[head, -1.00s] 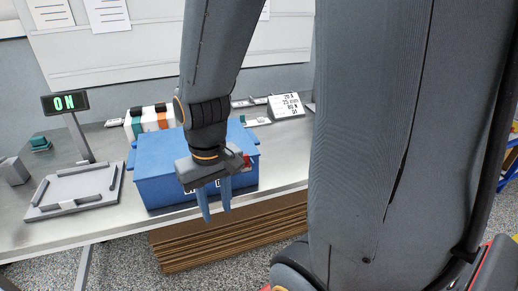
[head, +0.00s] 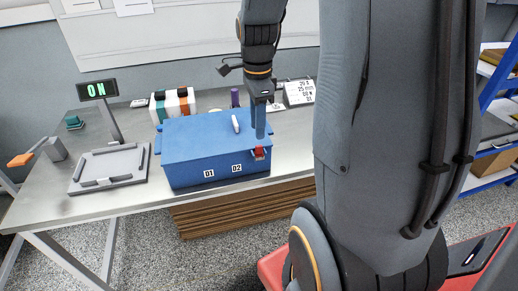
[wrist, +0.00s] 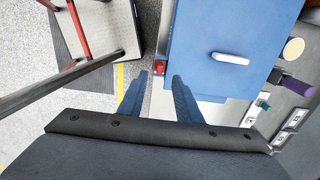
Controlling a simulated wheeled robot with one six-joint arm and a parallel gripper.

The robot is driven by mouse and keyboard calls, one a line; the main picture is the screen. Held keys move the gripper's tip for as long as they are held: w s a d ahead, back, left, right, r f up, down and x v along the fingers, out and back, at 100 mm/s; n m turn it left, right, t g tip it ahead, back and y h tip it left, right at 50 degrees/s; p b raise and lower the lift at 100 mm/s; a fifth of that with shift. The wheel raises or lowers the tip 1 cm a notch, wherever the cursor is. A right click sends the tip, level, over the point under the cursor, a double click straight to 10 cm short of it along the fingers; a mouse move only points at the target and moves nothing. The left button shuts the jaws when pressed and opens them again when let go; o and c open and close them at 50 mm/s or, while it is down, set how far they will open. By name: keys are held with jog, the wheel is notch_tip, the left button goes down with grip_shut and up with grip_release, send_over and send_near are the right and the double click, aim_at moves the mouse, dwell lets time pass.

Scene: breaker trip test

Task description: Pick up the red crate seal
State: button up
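The red crate seal (head: 260,154) sits at the front face of the blue crate (head: 190,152), near its right end. The wrist view also shows the seal (wrist: 160,67) at the crate's edge. My gripper (wrist: 161,77) is open, with its two blue fingers apart and nothing held between them. The seal appears beyond the fingertips, in line with the gap. In the head view my gripper (head: 260,138) points down at the crate's front right, and its fingers overlap the top of the seal. Whether they touch it cannot be told.
The crate stands on a metal bench (head: 52,197) and has a white handle (head: 235,124) on its lid.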

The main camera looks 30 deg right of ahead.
aim_at(257, 146)
jog(key=shift+w+a+f+p, duration=0.1)
jog(key=shift+f+p, duration=0.45)
jog(key=shift+f, duration=1.15)
jog(key=shift+a+f+p, duration=0.1)
jog(key=shift+f+p, duration=0.4)
jog(key=shift+f, duration=1.2)
grip_shut()
